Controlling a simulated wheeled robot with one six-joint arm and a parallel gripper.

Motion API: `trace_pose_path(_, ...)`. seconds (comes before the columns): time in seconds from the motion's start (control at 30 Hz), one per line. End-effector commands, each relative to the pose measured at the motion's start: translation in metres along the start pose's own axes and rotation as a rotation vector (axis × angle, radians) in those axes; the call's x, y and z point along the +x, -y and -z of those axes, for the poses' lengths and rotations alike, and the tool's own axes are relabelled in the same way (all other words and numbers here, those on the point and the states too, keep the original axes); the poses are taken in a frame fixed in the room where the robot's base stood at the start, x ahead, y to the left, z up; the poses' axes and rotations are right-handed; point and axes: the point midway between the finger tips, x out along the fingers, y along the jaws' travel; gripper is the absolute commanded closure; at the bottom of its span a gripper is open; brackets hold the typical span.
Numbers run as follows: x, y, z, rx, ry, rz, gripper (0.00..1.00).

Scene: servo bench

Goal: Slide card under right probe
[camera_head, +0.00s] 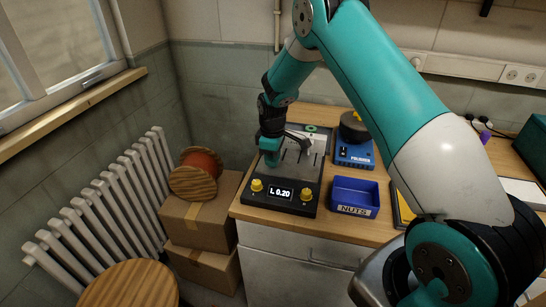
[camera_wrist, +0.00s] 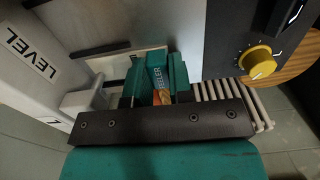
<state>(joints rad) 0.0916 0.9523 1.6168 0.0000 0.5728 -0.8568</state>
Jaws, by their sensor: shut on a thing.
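My gripper (camera_head: 271,154) is over the left part of the bench device (camera_head: 284,209), whose display reads "L 0.20". A pale block (camera_wrist: 84,101) is left of the fingers, near the "LEVEL" lettering. In the head view a grey upright part, perhaps the right probe (camera_head: 308,147), stands right of my gripper. I cannot tell whether the card touches either probe.
A blue "NUTS" tray (camera_head: 355,197) and a blue box (camera_head: 354,154) with a dark round item on top stand right of the device. A cable spool (camera_head: 198,174) sits on cardboard boxes (camera_head: 196,222) to the left. My arm covers much of the right side.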

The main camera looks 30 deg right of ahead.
Motion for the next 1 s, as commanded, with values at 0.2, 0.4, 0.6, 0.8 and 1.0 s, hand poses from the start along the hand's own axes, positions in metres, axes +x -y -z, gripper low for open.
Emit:
trace_pose_path(0.2, -0.001, 0.012, 0.002, 0.002, 0.0, 0.001, 1.0)
trace_pose_path(0.4, -0.001, 0.026, 0.005, 0.004, 0.0, 0.0, 1.0)
trace_pose_path(0.6, -0.001, 0.032, 0.007, 0.003, 0.0, 0.0, 1.0)
trace_pose_path(0.8, 0.0, 0.033, 0.008, 0.002, 0.0, 0.0, 1.0)
trace_pose_path(1.0, 0.0, 0.033, 0.008, 0.002, 0.0, 0.0, 0.5)
